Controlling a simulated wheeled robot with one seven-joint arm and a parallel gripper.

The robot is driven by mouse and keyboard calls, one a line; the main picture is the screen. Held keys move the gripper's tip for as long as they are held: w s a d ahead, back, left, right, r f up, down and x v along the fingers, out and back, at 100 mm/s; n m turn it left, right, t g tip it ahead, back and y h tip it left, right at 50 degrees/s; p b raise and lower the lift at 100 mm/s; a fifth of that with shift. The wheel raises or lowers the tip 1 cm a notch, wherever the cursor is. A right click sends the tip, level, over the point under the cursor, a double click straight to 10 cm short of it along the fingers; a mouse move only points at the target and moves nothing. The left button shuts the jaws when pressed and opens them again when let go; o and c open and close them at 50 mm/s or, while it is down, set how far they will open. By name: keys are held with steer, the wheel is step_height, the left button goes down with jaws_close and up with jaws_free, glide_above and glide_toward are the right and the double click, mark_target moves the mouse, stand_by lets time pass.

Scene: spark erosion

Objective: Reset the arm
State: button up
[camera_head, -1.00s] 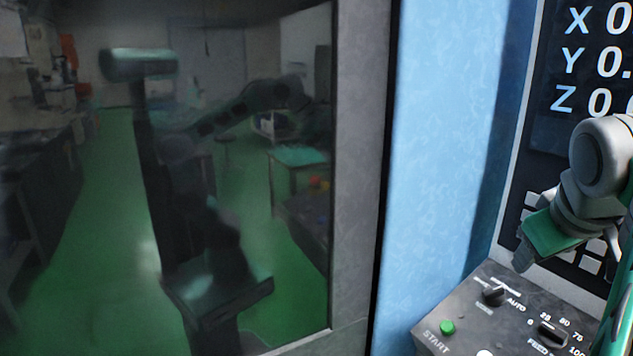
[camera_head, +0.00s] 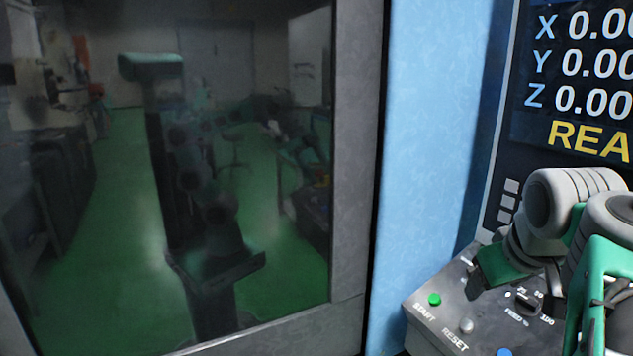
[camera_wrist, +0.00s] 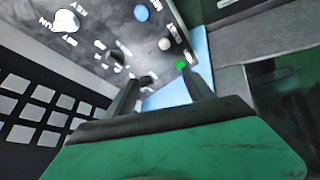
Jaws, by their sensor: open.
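My gripper (camera_head: 474,288) is at the right in the head view, above the left part of the sloping control panel (camera_head: 432,327). It hides the mode knob there. In the wrist view its two fingers (camera_wrist: 163,92) are spread with nothing between them. They point toward the panel (camera_wrist: 100,25), apart from the green START button (camera_wrist: 180,65) and the pale RESET button (camera_wrist: 166,44). My arm is bent, its links filling the lower right of the head view.
The screen (camera_head: 585,70) reads X, Y and Z at zero, with yellow "REA" below. A blue button (camera_head: 504,351) and the FEED knob (camera_head: 527,300) are on the panel. A key grid (camera_wrist: 30,110) lies beside my gripper. A dark glass door (camera_head: 100,200) fills the left.

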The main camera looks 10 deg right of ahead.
steer(key=s+a+f+g+y+b, duration=0.1)
steer(key=s+a+f+b, duration=0.1)
steer(key=a+f, duration=0.7)
steer(key=s+a+f+g+y+b, duration=0.1)
steer(key=a+f, duration=0.9)
steer(key=f, duration=1)
steer(key=shift+s+a+g+y+b, duration=0.15)
steer(key=shift+s+g+y+b, duration=0.15)
steer(key=shift+s+g+b, duration=0.45)
steer(key=shift+w, duration=0.3)
steer(key=shift+c, duration=0.4)
